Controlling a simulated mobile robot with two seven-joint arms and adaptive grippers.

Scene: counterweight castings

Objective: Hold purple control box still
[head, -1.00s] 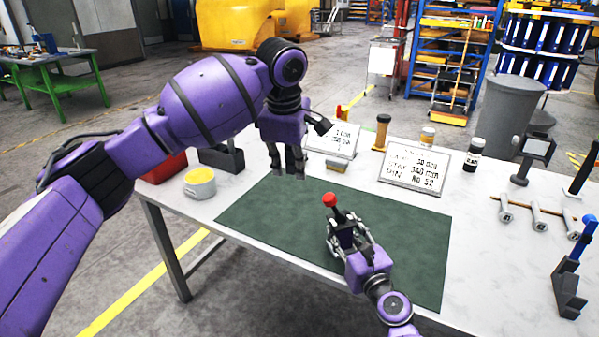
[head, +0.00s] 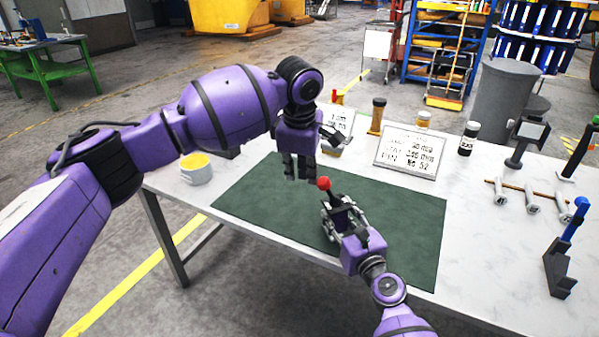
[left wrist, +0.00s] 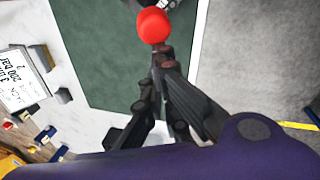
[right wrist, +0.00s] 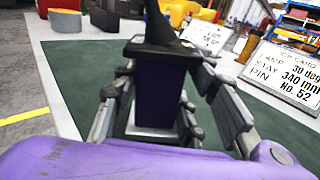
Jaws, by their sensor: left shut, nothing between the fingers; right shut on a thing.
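The purple control box (right wrist: 158,85) stands upright on the green mat (head: 410,215), with a dark boot on top. Its lever ends in a red ball knob (head: 324,183). My right gripper (head: 340,212) is shut on the box, with fingers on both sides of it in the right wrist view. My left gripper (head: 298,175) is shut and empty, fingers pointing down, just left of and near the knob in the head view. In the left wrist view the knob (left wrist: 153,25) shows just beyond the fingertips (left wrist: 163,62); I cannot tell whether they touch.
Lettered cards (head: 410,150) stand behind the mat. A yellow-topped tin (head: 196,168) is at the left edge. Bottles, including a black one (head: 468,138), stand at the back. A blue-knobbed lever (head: 565,250) and several metal handles are at the right. The mat's right part is clear.

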